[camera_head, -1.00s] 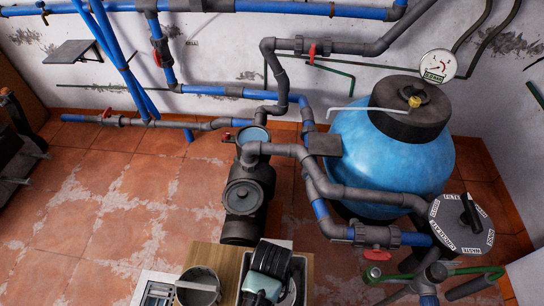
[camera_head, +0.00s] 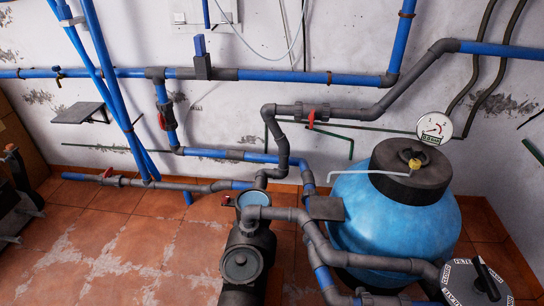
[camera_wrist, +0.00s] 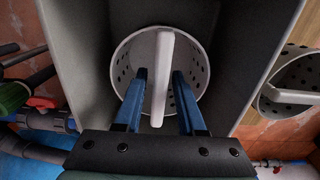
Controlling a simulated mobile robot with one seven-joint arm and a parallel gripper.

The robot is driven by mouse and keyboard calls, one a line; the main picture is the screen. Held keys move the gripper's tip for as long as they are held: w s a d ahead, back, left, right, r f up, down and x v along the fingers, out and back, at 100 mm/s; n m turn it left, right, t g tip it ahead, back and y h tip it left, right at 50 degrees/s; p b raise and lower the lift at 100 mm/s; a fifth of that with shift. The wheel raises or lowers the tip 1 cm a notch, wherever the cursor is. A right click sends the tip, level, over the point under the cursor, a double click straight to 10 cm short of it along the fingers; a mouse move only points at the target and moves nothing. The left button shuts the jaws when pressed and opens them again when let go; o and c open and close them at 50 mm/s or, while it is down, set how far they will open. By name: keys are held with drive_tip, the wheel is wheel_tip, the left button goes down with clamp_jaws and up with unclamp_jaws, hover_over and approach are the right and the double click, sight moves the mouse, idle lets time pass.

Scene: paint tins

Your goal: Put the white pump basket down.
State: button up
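A white pump basket (camera_wrist: 196,58) with round holes shows in the wrist view, inside a grey open-topped bin (camera_wrist: 80,55). Its upright white handle (camera_wrist: 162,80) runs between the two blue fingers of my gripper (camera_wrist: 159,72). The fingers stand apart with a visible gap to the handle on the left side and a narrower one on the right. My gripper looks open around the handle. Whether the basket rests on the bin's floor is hidden. My gripper and the bin are out of the head view now.
A second pale perforated basket (camera_wrist: 275,98) stands outside the bin at right, by a wooden surface. The head view shows a grey pump (camera_head: 243,262), a blue filter tank (camera_head: 385,222), a valve head (camera_head: 475,283) and blue pipes (camera_head: 120,73) along the wall.

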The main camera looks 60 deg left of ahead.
drive_tip(key=shift+o, duration=0.4)
wheel_tip(320, 180, up, 12)
drive_tip(key=p, duration=0.4)
drive_tip(key=w+a+r+m+t+y, duration=0.1)
drive_tip(key=w+r+m+t+y, duration=0.2)
drive_tip(key=w+r+t, duration=0.85)
drive_tip(key=w+d+r+m+t, duration=0.1)
drive_tip(key=w+d+r, duration=0.1)
drive_tip(key=w+r, duration=0.5)
drive_tip(key=w+d+r+m+t, duration=0.1)
drive_tip(key=w+d+r, duration=0.15)
drive_tip(key=r, duration=0.85)
drive_tip(key=w+d+r+t, duration=0.1)
drive_tip(key=w+r, duration=0.5)
drive_tip(key=r, duration=0.2)
drive_tip(key=s+d+r+m+t, duration=0.1)
drive_tip(key=d+r+t, duration=0.2)
drive_tip(key=r, duration=0.5)
drive_tip(key=d+r+m+t, duration=0.1)
drive_tip(key=d+r+t, duration=0.2)
drive_tip(key=r, duration=0.5)
drive_tip(key=s+d+r+m+t+h, duration=0.1)
drive_tip(key=s+d+r+t, duration=0.2)
drive_tip(key=r, duration=0.6)
drive_tip(key=s+d+r+m+t+h, duration=0.2)
drive_tip(key=s+d+r+t, duration=0.2)
drive_tip(key=s+r, duration=0.4)
drive_tip(key=shift+s+d+r, duration=0.2)
drive_tip(key=shift+d+r, duration=0.05)
drive_tip(key=shift+r, duration=0.1)
